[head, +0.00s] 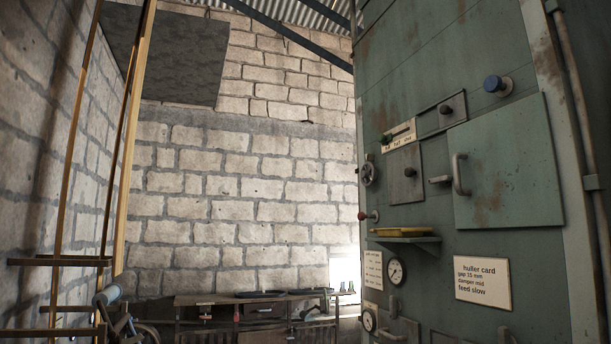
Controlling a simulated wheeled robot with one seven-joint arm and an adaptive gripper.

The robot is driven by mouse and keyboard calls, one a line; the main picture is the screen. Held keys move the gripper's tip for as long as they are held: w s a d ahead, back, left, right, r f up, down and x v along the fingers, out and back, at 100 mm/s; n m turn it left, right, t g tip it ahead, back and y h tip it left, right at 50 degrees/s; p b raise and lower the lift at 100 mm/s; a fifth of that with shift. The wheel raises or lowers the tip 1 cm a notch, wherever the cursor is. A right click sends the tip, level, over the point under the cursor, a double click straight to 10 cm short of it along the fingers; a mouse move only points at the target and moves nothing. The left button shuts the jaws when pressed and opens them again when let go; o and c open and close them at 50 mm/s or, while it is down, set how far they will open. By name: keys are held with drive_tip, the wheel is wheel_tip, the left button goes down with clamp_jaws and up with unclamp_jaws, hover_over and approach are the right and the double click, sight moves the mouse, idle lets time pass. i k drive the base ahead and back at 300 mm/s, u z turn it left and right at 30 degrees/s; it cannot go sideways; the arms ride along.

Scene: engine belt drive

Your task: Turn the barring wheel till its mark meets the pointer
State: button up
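I cannot make out a barring wheel, its mark or a pointer for certain in the head view. A small dark handwheel (368,173) sits on the left edge of a tall green machine (415,60); no mark or pointer shows on it at this size. At the lower left, part of a dark mechanism with a blue-grey cylinder (107,294) shows, cut off by the bottom edge; I cannot tell what it is. My gripper is not in view.
A cluttered bench (187,300) stands along the block wall (235,190). Wooden rails (135,130) rise at left.

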sight(364, 172)
drive_tip(key=u, duration=1.05)
drive_tip(key=i, duration=1.5)
drive_tip(key=z, duration=1.3)
drive_tip(key=i, duration=0.95)
drive_tip(key=z, duration=1.05)
